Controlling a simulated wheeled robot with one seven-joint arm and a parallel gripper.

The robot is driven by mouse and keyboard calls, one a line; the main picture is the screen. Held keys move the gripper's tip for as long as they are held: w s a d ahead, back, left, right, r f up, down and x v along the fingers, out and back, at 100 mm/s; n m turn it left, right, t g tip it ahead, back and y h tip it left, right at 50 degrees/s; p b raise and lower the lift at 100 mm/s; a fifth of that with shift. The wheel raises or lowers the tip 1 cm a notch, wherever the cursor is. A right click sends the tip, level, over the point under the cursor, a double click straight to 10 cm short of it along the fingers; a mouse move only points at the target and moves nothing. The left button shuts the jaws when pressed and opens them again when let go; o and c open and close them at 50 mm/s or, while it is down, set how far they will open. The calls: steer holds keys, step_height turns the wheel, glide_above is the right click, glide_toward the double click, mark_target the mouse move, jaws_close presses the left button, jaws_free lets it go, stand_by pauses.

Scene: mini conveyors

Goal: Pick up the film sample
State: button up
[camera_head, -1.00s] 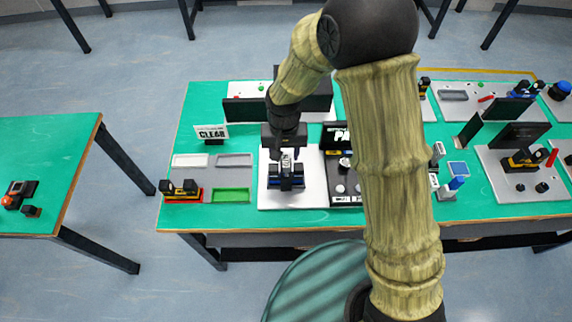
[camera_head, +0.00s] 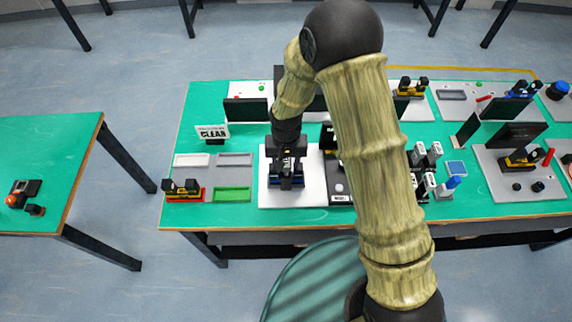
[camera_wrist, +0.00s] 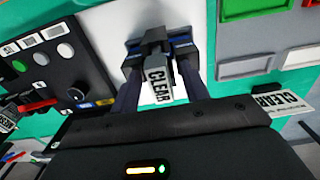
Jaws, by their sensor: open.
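The film sample (camera_wrist: 159,83) appears to be a small grey piece with a "CLEAR" label in the wrist view. It stands in a dark holder with blue parts (camera_wrist: 150,45), on a white plate. In the head view the holder (camera_head: 285,181) sits on the white plate (camera_head: 308,196), and my gripper covers the sample. My gripper (camera_wrist: 157,76) is open, with one finger on each side of the labelled piece. It is directly over the holder in the head view (camera_head: 287,168). Whether the fingers touch the piece cannot be told.
A black panel with knobs (camera_wrist: 62,68) stands close to the holder on one side. On the other side are shallow trays, including a green one (camera_head: 232,194), and a "CLEAR" sign (camera_head: 212,133). A dark upright screen (camera_head: 247,111) stands behind. Small label-bearing blocks (camera_head: 428,165) stand right of my arm.

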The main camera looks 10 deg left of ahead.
jaws_close()
steer(key=shift+r, duration=0.1)
stand_by(0.3)
step_height(320, 180, up, 10)
steer(key=shift+f+b, duration=0.1)
steer(key=shift+b, duration=0.85)
steer(key=shift+s, duration=0.1)
